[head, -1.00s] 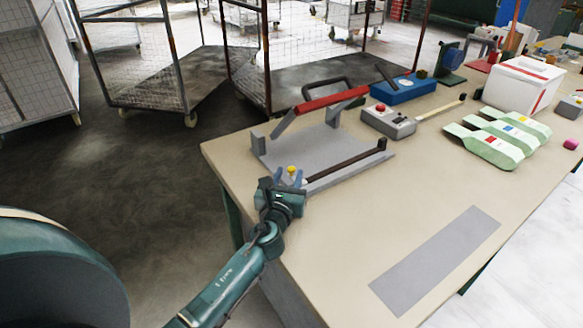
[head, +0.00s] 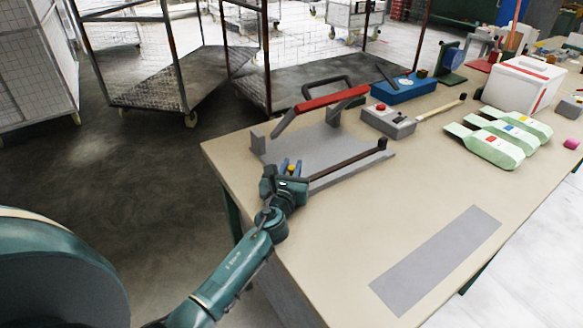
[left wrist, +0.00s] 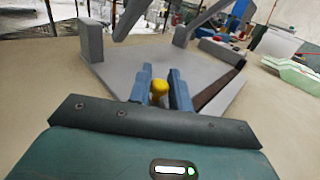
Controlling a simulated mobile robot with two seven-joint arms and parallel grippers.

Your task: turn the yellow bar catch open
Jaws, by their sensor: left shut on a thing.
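The yellow catch (left wrist: 159,88) is a small knob at the near corner of the grey press plate (head: 305,148). In the left wrist view it sits between the two blue fingers of my left gripper (left wrist: 160,82), which is shut on it. In the head view only a little of the yellow (head: 291,168) shows between the fingers of my left gripper (head: 290,166). A dark bar (head: 345,164) lies along the plate's near edge, running right from the gripper. How far the catch is turned cannot be told. My right gripper is not in view.
A red handle (head: 332,98) on a raised grey arm stands above the plate. A grey box with a red button (head: 388,121), a blue box (head: 404,89) and green foam pieces (head: 495,143) lie to the right. The table front is clear around a grey strip (head: 435,262).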

